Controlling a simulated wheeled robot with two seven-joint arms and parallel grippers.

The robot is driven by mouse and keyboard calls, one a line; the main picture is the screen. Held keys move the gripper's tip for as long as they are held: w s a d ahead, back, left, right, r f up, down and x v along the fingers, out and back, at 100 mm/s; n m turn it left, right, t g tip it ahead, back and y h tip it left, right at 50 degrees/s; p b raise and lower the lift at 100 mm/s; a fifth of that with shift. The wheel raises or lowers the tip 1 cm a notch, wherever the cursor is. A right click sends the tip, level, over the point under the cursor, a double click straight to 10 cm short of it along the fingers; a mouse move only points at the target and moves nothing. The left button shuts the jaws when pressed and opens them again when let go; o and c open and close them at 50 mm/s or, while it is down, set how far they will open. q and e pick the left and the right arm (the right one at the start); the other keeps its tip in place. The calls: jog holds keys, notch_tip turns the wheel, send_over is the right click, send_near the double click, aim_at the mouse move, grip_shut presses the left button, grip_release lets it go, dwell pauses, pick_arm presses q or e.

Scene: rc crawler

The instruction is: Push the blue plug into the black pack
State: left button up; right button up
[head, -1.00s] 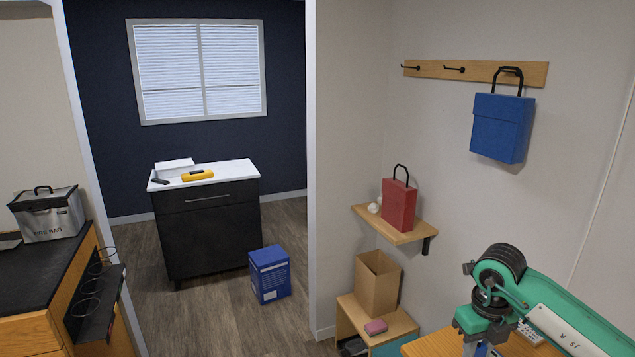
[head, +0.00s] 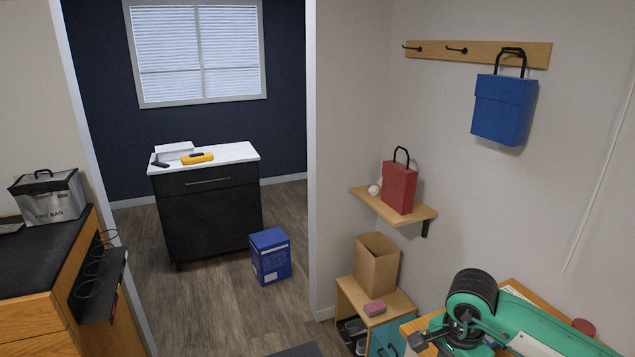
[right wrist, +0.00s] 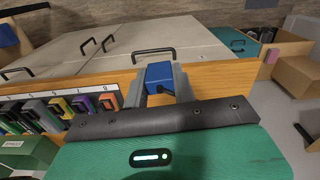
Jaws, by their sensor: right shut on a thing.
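In the right wrist view my right gripper (right wrist: 164,88) is shut on the blue plug (right wrist: 158,71), which sits between its two grey fingers above the edge of a wooden surface. I cannot pick out the black pack in either view. My left gripper is not in view.
A rack of several coloured plugs (right wrist: 70,107) stands left of my gripper in the right wrist view. Pale cabinet panels with black handles (right wrist: 152,51) lie beyond it. In the head view a cardboard box (head: 376,264) stands on a low wooden shelf left of the bench.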

jog(key=s+a+f+n, duration=0.2)
jog(key=s+a+n, duration=0.1)
jog(key=n, duration=0.9)
jog(key=shift+s+a+n, duration=0.2)
jog(key=shift+s+n, duration=0.2)
jog(key=shift+s, duration=0.35)
jog(key=shift+s+d+f, duration=0.1)
jog(key=shift+f, duration=0.05)
